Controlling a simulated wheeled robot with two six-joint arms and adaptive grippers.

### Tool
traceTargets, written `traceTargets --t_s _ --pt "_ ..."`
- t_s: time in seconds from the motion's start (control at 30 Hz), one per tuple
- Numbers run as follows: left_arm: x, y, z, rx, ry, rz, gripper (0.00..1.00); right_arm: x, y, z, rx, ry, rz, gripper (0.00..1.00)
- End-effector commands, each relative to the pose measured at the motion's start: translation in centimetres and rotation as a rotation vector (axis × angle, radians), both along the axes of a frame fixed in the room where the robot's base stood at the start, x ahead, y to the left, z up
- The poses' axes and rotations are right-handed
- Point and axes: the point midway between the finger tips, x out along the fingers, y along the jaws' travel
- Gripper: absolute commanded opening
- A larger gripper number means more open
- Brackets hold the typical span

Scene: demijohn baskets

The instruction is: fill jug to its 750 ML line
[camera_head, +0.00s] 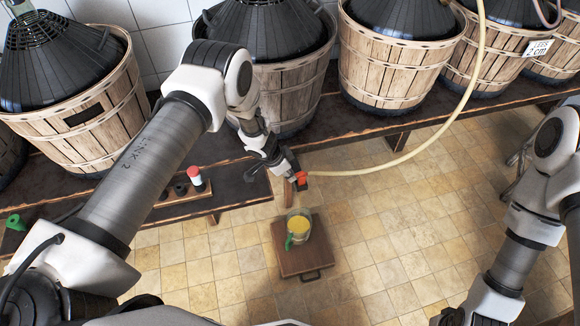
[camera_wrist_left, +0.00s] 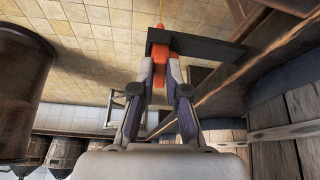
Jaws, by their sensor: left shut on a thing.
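The jug (camera_head: 298,228) is a clear vessel with yellow contents and a green handle. It stands upright on a small wooden stand (camera_head: 305,262) on the floor. Its 750 ML line and exact level cannot be read. My left gripper (camera_head: 296,178) is shut on a red-orange clip (camera_head: 302,181) at the end of the pale hose (camera_head: 420,148). In the left wrist view the orange clip (camera_wrist_left: 159,66) sits between the fingertips (camera_wrist_left: 160,80). In the head view, the gripper appears just above the jug. My right arm shows at the right, its gripper out of view.
Slatted baskets (camera_head: 290,92) with black-covered demijohns line a dark bench (camera_head: 240,190). A red-and-white piece (camera_head: 195,178) and dark stoppers (camera_head: 180,189) stand on the bench. A green object (camera_head: 15,222) lies far left. A tag (camera_head: 538,47) hangs upper right. Tiled floor (camera_head: 400,240) is clear right of the stand.

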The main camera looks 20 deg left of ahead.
Motion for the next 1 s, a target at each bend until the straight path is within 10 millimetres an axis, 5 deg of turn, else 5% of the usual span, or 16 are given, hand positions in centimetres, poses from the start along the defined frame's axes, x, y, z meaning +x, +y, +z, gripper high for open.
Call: traceTargets --t_s 0.57,0.67,1.0 --pt "0.53 0.55 -0.24 0.003 0.002 -0.171 0.00 -0.08 0.00 -0.55 0.000 0.002 0.000 0.40" --pt "0.53 0.55 -0.24 0.003 0.002 -0.171 0.38 -0.08 0.00 -0.54 0.000 0.002 0.000 0.40" --pt "0.48 0.61 -0.06 0.003 0.003 -0.170 0.40 -0.07 0.00 -0.53 0.000 0.002 0.000 0.40"
